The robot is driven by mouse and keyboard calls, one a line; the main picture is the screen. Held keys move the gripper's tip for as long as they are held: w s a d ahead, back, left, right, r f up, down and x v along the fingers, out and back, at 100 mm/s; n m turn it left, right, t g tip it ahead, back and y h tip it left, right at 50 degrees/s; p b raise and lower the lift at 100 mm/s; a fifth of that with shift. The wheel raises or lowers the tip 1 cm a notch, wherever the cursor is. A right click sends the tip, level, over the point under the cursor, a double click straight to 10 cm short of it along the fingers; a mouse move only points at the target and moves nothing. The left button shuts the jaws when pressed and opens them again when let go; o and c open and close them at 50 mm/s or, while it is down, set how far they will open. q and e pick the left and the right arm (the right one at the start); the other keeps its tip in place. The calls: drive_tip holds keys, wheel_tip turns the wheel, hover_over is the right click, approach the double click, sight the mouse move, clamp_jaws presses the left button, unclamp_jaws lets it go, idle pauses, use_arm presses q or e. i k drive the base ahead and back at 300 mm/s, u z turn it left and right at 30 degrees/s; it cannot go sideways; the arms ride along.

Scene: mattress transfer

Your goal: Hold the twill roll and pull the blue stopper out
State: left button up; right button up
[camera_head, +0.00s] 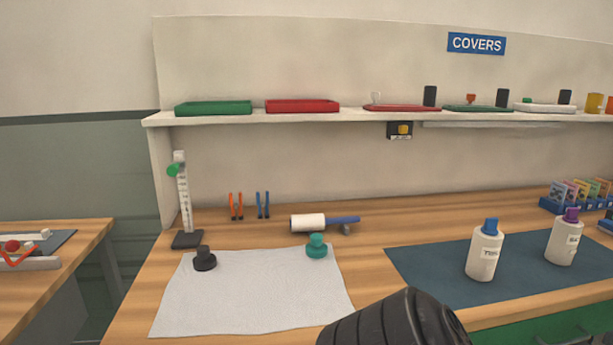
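A white roll (484,256) with a label starting "TW" stands upright on the dark blue mat at the right of the bench. Its blue stopper (490,227) sits in the top end. A second white roll (564,243) with a purple stopper (572,215) stands to its right, its label only partly readable. Neither of my grippers shows. A black ribbed part at the bottom edge looks like one of my arm links, and no fingers are visible on it.
The dark blue mat (430,262) has bare room left of the rolls. A pale cloth (250,297) carries a black knob (204,259) and a teal knob (316,246). A lint roller (308,223) lies behind. A shelf (370,117) with trays overhangs the back.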

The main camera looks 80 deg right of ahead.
sight(490, 224)
drive_tip(key=z, duration=1.8)
